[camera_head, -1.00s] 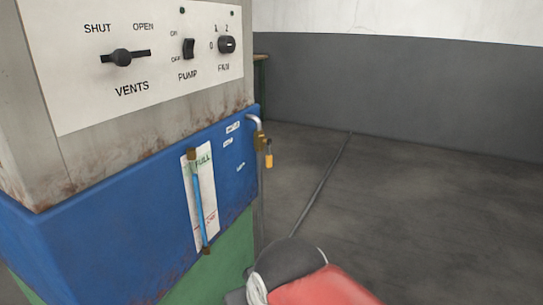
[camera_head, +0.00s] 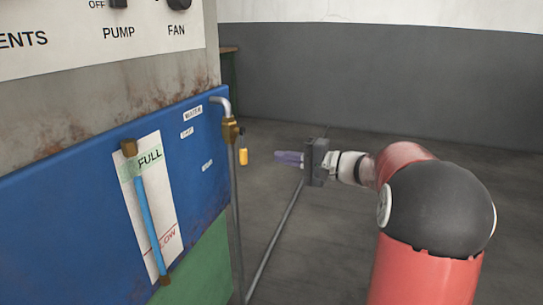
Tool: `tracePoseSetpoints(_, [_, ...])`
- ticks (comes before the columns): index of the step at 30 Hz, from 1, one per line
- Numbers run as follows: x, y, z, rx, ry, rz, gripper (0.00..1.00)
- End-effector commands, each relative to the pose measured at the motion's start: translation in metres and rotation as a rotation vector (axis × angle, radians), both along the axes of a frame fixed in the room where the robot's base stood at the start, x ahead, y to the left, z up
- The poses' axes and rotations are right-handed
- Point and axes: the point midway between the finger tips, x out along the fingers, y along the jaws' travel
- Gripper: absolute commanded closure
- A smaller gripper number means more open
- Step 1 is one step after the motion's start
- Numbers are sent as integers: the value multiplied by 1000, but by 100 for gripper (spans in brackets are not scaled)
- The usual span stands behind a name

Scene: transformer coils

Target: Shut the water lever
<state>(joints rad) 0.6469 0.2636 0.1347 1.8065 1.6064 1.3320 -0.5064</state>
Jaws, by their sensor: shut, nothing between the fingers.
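The water lever (camera_head: 243,155) is a small yellow-ended handle. It hangs down beside a brass valve (camera_head: 231,130) on a bent pipe at the right edge of the blue tank (camera_head: 80,200). Small labels, one reading WATER (camera_head: 193,113), are on the tank near the valve. My gripper (camera_head: 278,157) is to the right of the lever, with its purple fingers pointing left toward it. The fingers are shut and empty. A gap shows between the fingertips and the lever in the picture; the depth between them is hard to judge.
A sight gauge (camera_head: 152,215) with FULL and LOW marks is on the tank front. A panel (camera_head: 100,25) with PUMP and FAN switches is above. A vertical pipe (camera_head: 236,215) drops below the valve. The floor (camera_head: 330,250) to the right looks clear.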

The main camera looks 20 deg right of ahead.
Motion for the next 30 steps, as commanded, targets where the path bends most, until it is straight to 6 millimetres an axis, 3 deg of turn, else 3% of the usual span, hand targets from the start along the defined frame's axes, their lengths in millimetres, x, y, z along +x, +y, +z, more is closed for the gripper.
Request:
tracePoseSetpoints(2, [7, -11, 0, 30, -24, -20, 100])
tracePoseSetpoints(5, [12, -10, 2, 42, -32, -25, 100])
tracePoseSetpoints(20, [79, 61, 2, 41, -30, -22, 100])
tracePoseSetpoints(24, [56, 68, 1, 39, -29, -26, 100])
tracePoseSetpoints(30, [42, 75, 2, 40, -29, -26, 100])
